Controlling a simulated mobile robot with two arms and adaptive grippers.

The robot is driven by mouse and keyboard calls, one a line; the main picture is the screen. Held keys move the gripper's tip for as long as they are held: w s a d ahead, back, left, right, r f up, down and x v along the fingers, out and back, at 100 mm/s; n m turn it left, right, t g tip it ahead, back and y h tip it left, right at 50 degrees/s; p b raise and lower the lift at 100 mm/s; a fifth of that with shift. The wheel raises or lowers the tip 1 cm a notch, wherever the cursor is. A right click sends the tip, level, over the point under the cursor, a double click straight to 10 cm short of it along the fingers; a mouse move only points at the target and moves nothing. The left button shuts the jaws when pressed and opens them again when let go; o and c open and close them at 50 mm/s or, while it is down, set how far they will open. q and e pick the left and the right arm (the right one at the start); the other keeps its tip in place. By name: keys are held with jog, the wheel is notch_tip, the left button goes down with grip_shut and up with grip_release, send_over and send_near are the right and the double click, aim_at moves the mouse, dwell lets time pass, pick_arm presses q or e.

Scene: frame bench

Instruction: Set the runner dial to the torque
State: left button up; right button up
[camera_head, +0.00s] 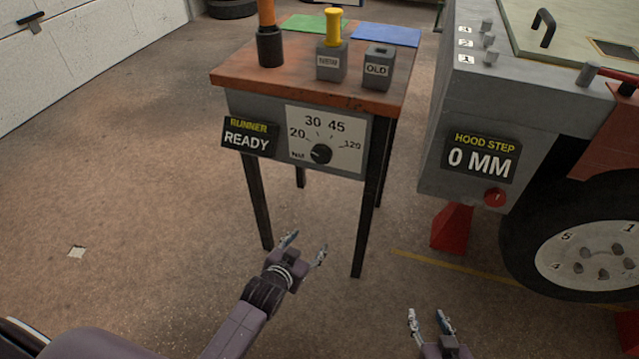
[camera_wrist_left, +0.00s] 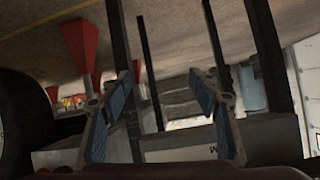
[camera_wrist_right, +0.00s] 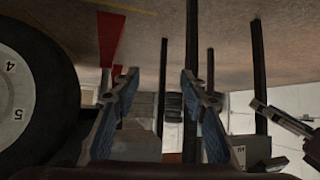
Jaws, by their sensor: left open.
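The runner dial (camera_head: 321,153) is a black round knob on a white scale plate (camera_head: 349,166) on the front of the bench. The scale reads Nm, 20, 30, 45 and 120. The knob's exact pointing is too small to tell. A sign (camera_head: 248,138) to its left reads RUNNER READY. My left gripper (camera_head: 306,247) is open and empty, below and in front of the dial, apart from it. Its fingers also show spread in the left wrist view (camera_wrist_left: 165,105). My right gripper (camera_head: 430,318) is open and empty at the bottom, right of the left one.
On the wooden bench top (camera_head: 236,77) stand an orange-handled tool (camera_head: 269,45), a NEW block (camera_head: 331,63) holding a yellow piece, and an OLD block (camera_head: 377,69). A grey vehicle body with a HOOD STEP sign (camera_head: 481,158) and a wheel (camera_head: 590,255) stands right.

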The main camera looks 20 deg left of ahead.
pick_arm(q)
jog(key=w+r+t+b, duration=0.3)
jog(key=w+r+b, duration=0.1)
jog(key=r, duration=0.5)
jog(key=t+b, duration=0.3)
jog(key=b, duration=0.2)
send_near(320, 156)
jog(key=w, duration=0.3)
jog(key=w+b, duration=0.1)
jog(key=w, duration=0.3)
jog(key=shift+w+d+f, duration=0.1)
jog(key=shift+w+d, duration=0.1)
jog(key=shift+w, duration=0.5)
pick_arm(e)
notch_tip(320, 156, up, 29)
jog(key=w+a+t+y, duration=0.1)
jog(key=t+y, duration=0.2)
jog(key=t, duration=0.7)
jog(key=shift+a+r+t, duration=0.15)
jog(key=shift+a+t, duration=0.15)
jog(key=shift+a, duration=0.1)
